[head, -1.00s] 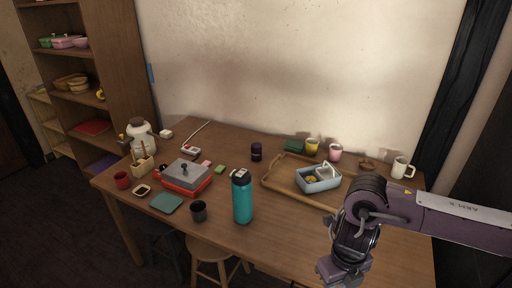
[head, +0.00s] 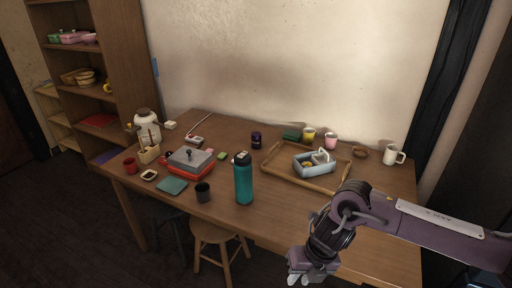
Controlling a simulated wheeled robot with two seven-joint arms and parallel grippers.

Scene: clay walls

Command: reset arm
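My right arm comes in from the right edge, above the front right part of the wooden table (head: 270,225). Its gripper (head: 299,280) points down at the bottom of the head view, in front of the table's front edge. The pale fingertips are small and partly cut by the dark wrist, so I cannot tell whether they are apart or together. I see nothing held in them. My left arm and gripper are out of view.
A teal bottle (head: 243,182) stands near the front edge, left of my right arm. A wooden tray (head: 277,171) holds a light blue bin (head: 314,169). A dark cup (head: 203,193), red-and-grey grill (head: 190,162) and white mug (head: 391,155) also stand there. A stool (head: 211,232) is below.

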